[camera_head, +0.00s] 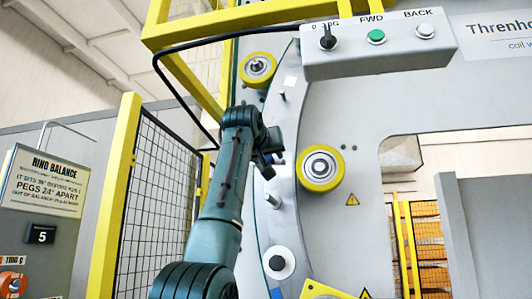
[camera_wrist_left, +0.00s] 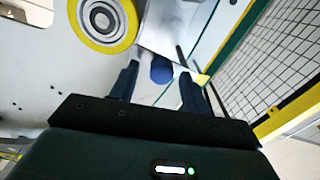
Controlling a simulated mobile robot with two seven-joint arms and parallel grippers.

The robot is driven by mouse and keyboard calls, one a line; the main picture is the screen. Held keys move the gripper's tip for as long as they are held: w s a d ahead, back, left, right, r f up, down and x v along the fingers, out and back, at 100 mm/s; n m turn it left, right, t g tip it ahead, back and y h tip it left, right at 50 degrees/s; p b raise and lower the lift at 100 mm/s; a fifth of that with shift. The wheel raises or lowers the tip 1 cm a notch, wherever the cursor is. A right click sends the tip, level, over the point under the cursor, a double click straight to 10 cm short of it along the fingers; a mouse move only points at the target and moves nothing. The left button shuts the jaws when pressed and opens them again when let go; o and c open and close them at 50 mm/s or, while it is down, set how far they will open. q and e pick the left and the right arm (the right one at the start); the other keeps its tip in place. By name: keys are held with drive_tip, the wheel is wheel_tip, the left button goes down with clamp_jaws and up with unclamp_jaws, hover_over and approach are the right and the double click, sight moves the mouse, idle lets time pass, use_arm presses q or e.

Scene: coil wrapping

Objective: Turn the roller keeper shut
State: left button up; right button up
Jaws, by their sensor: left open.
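My left arm rises through the middle of the head view, and its gripper (camera_head: 266,168) is beside the curved grey ring plate, left of a yellow-rimmed roller (camera_head: 320,167). In the left wrist view my gripper (camera_wrist_left: 160,84) is open. A short blue cylindrical piece (camera_wrist_left: 162,70) shows between its fingers, apart from both as far as I can tell. The yellow roller (camera_wrist_left: 103,18) is at the upper left there. I cannot tell for certain which part is the roller keeper. My right gripper is not in view.
Another yellow roller (camera_head: 258,68) is higher up, and a pale roller (camera_head: 278,263) is lower down. A control box (camera_head: 378,45) with a black switch and buttons juts out above. A yellow-framed mesh guard (camera_head: 155,200) stands close left of my arm.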

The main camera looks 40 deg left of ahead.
use_arm(q)
drive_tip(key=shift+c, duration=0.4)
clamp_jaws()
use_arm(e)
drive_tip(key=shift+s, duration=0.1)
